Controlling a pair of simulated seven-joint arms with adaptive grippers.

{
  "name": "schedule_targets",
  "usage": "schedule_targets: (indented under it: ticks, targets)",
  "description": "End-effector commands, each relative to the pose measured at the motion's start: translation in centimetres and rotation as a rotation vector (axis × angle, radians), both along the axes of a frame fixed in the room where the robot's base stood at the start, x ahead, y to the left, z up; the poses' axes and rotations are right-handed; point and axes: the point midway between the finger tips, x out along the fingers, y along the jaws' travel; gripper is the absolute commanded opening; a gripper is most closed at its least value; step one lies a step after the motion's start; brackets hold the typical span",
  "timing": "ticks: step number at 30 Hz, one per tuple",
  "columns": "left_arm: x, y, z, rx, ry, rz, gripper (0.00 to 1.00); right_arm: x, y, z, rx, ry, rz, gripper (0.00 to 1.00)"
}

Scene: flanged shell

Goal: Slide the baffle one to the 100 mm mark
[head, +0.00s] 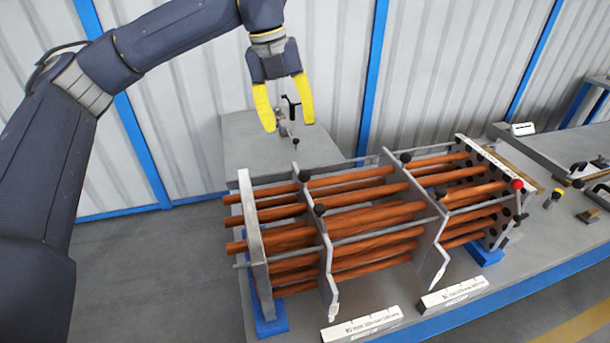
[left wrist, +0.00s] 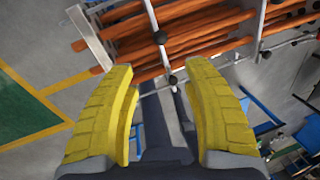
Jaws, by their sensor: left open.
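A bundle of copper-coloured tubes (head: 375,218) runs between a left end plate (head: 256,250) and a perforated right end plate (head: 497,180). Two thin grey baffle plates stand upright across it: a left baffle (head: 326,258) and a right baffle (head: 433,252). Which is baffle one I cannot tell. White scale strips lie in front, one by the left baffle (head: 362,324) and one by the right baffle (head: 453,296); their markings are too small to read. My left gripper (head: 288,124) is open and empty, above and behind the bundle's left half. In the left wrist view, its yellow fingers (left wrist: 161,72) frame the bundle's near edge.
A black-handled clamp (head: 291,108) stands on the grey table (head: 262,145) behind the bundle, below the left gripper. Blue supports (head: 270,322) hold the bundle.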

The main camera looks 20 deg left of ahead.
Motion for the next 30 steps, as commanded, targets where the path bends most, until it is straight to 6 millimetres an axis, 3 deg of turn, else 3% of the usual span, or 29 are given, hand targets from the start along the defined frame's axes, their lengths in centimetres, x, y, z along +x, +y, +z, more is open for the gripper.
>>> schedule_targets:
  ticks: [18,30]
  targets:
    - [0.7,-2.0,-10.9,-0.002,0.003,-0.003,0.50,0.0,0.0,0.0,0.000,0.000,0.000,0.44]
    - [1.0,-2.7,-14.8,-0.003,0.002,-0.003,0.50,0.0,0.0,0.0,0.000,0.000,0.000,0.44]
